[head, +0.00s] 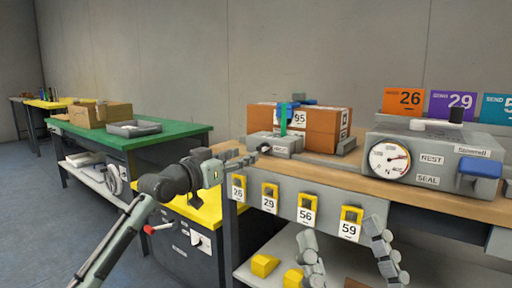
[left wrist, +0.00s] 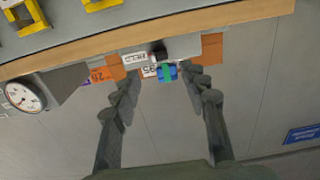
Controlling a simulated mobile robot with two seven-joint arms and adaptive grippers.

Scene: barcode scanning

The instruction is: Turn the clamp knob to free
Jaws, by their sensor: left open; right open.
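The clamp is a grey block (head: 284,142) on the wooden bench top, with a small label on its front. Its dark round knob (head: 264,148) is at the front left. In the left wrist view, which looks upside down, the block (left wrist: 185,46) and dark knob (left wrist: 158,53) lie ahead between the fingertips; the label is too small to read surely. My left gripper (head: 246,158) is open and empty, just left of the knob, apparently apart from it; its fingers also show in the left wrist view (left wrist: 159,76). My right gripper (head: 340,232) is open and empty, low before the bench.
A brown carton (head: 322,128) labelled 95 stands behind the clamp, with a blue and green part (head: 283,118) before it. A grey gauge machine (head: 425,148) is at the right. Yellow numbered tags (head: 306,207) hang on the bench front. A green table (head: 180,133) stands left.

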